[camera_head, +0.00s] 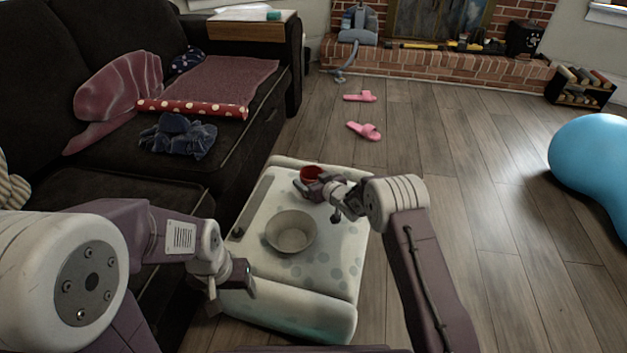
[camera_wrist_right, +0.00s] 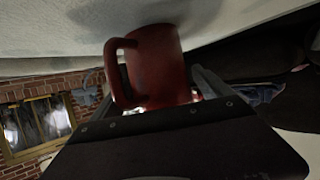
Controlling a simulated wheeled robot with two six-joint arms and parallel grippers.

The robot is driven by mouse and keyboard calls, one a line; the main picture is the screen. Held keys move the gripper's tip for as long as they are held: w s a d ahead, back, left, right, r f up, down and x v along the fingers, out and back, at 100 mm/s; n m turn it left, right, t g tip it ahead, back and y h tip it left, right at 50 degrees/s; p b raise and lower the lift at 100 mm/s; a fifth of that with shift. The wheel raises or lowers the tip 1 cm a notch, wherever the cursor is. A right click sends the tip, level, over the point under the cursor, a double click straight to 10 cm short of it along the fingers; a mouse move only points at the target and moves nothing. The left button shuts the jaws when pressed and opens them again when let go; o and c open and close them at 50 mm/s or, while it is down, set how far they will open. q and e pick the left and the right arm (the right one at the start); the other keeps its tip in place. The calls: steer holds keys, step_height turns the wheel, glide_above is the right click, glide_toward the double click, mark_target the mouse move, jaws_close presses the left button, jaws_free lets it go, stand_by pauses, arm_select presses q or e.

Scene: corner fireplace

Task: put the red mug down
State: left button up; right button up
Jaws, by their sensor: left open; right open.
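The red mug (camera_head: 311,173) stands near the far edge of the low white ottoman table (camera_head: 330,268). In the right wrist view the mug (camera_wrist_right: 158,66) shows large, its handle to the left, and its base appears to rest on the pale surface. My right gripper (camera_head: 316,188) is at the mug, with its open fingers on either side of it. Whether the fingers touch the mug I cannot tell. My left gripper (camera_head: 230,285) is open and empty at the near left edge of the table, away from the mug.
A grey bowl (camera_head: 291,232) sits on the table, nearer than the mug. The dark sofa (camera_head: 120,120) runs along the left. Pink slippers (camera_head: 364,131) lie on the floor beyond the table. A blue ball (camera_head: 595,165) is at the right. Wooden floor between is clear.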

steer(key=shift+s+d+r+p, duration=0.1)
steer(key=shift+s+r+p, duration=0.05)
steer(key=shift+r+p, duration=0.2)
steer(key=p+v, duration=0.2)
steer(key=v, duration=0.9)
steer(key=shift+s, duration=0.25)
steer(key=shift+d, duration=0.15)
